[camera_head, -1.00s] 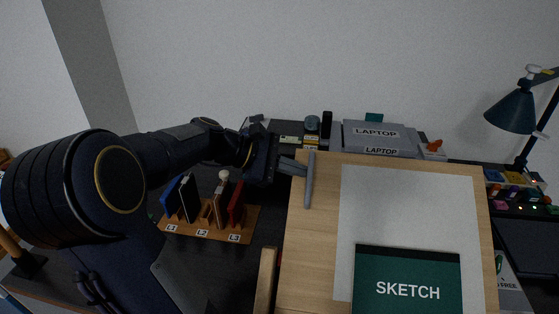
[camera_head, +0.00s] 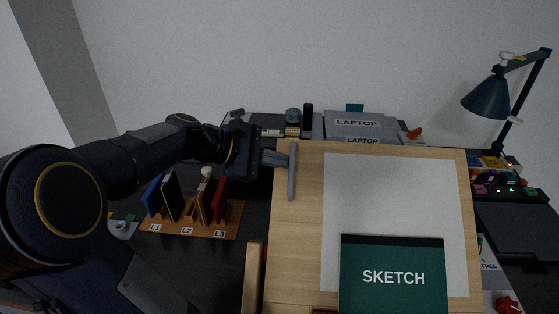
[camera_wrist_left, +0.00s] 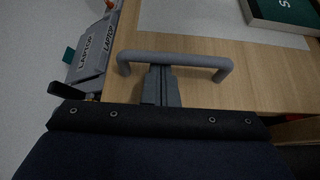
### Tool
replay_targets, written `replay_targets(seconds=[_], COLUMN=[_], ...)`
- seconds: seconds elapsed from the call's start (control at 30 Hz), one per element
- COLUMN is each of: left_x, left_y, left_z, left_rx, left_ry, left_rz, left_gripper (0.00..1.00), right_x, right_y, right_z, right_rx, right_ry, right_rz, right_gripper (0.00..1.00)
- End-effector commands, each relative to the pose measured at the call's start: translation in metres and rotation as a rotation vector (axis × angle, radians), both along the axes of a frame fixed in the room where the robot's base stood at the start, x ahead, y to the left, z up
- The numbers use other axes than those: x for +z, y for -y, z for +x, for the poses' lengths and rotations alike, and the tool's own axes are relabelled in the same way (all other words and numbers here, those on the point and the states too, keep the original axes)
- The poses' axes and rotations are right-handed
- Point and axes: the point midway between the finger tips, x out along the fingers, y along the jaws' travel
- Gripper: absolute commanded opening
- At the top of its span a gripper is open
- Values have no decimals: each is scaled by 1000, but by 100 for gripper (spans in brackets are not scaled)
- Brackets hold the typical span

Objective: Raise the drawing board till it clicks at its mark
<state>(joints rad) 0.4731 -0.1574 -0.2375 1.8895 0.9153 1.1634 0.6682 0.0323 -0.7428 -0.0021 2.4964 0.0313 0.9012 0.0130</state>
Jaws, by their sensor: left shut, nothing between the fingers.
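The drawing board (camera_head: 300,225) is a light wood panel, right of centre in the head view, with a white sheet (camera_head: 395,185) on it. A grey bar handle (camera_head: 292,182) sits near its left edge, and the handle also spans the left wrist view (camera_wrist_left: 190,59). My left gripper (camera_head: 283,160) reaches in from the left with its fingertips at the handle. In the left wrist view its fingers (camera_wrist_left: 160,78) are together at the bar, with nothing between them; whether they touch it is unclear. My right gripper is not in view. No mark can be made out.
A green sketch pad (camera_head: 393,276) lies on the board's lower part. Laptops (camera_head: 360,127) lie behind the board. A desk lamp (camera_head: 488,97) stands at the right. A wooden rack (camera_head: 190,222) with upright coloured slabs stands left, below my left arm.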

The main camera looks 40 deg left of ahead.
Motion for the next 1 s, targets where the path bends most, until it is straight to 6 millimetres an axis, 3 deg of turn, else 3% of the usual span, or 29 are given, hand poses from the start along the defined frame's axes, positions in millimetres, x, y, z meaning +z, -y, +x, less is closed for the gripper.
replay_targets(seconds=[0.17,0.63,0.9,1.0], left_x=[6,32,32,26], left_y=[-6,-44,-43,-24], left_z=[-7,-53,-56,-59], left_rx=[-1,1,-4,-61], left_ry=[7,1,0,8], left_rz=[0,0,3,58], left_gripper=[0,0,0,0], right_x=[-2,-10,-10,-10], right_y=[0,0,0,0], right_z=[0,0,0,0], right_rx=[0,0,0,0], right_ry=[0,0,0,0], right_rz=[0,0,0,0], right_gripper=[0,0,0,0])
